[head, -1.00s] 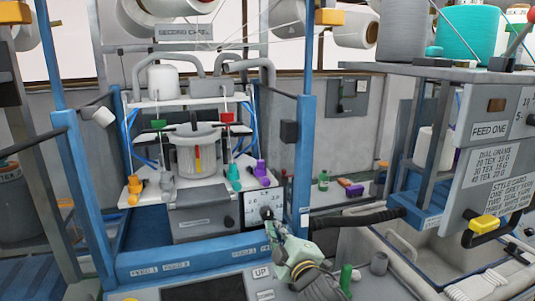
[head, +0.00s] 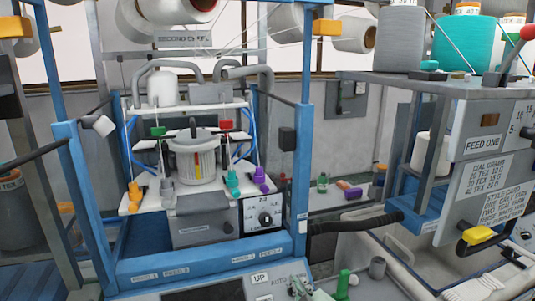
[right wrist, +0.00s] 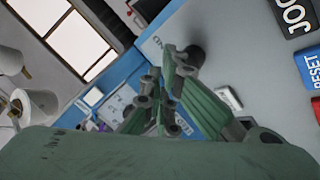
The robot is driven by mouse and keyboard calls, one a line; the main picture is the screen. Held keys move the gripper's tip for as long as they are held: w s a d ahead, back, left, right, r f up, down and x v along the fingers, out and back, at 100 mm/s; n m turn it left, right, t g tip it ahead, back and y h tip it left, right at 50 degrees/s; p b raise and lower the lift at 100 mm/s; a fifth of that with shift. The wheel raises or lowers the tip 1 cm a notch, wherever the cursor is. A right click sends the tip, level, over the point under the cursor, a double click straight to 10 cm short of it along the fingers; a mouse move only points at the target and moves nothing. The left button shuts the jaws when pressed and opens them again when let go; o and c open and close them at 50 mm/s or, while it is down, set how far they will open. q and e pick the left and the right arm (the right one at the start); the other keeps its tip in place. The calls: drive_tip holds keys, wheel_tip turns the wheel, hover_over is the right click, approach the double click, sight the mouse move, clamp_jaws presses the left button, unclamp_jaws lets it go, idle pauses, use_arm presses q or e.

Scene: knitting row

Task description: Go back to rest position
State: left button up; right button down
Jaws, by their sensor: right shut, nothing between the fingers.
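My right gripper (head: 299,286) shows only in part at the bottom edge of the head view, low in front of the knitting machine. In the right wrist view its green fingers (right wrist: 170,60) are shut together with nothing between them. It is apart from the black dial knob (head: 266,219) on the white scale plate, which is now in plain sight. My left gripper is not in view.
A blue frame (head: 200,262) surrounds the knitting machine. A black hose-like bar (head: 355,222) juts out right of it. The wrist view shows a JOG button (right wrist: 293,14) and a RESET button (right wrist: 312,70).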

drive_tip(key=s+d+f+m+g+h, duration=0.1)
drive_tip(key=s+d+f+m+g, duration=0.2)
drive_tip(key=s+f, duration=0.35)
drive_tip(key=s+d+f+m+g+h, duration=0.15)
drive_tip(key=s+d+f, duration=0.25)
drive_tip(key=s, duration=0.6)
drive_tip(key=s+d+f+m+g, duration=0.1)
drive_tip(key=s+d+m+g, duration=0.15)
drive_tip(key=s, duration=0.75)
drive_tip(key=s+d+f+m+g, duration=0.2)
drive_tip(key=s+g, duration=0.2)
drive_tip(key=s, duration=0.6)
wheel_tip(320, 180, down, 29)
drive_tip(key=s+g+b, duration=0.2)
drive_tip(key=b, duration=0.1)
drive_tip(key=s+d+f+b, duration=0.2)
drive_tip(key=s+f+b, duration=0.1)
drive_tip(key=s+f, duration=1.3)
wheel_tip(320, 180, down, 3)
drive_tip(key=shift+s+d+f+n+g, duration=0.1)
drive_tip(key=shift+s+d+n+g, duration=0.2)
drive_tip(key=shift+s+d+g, duration=0.1)
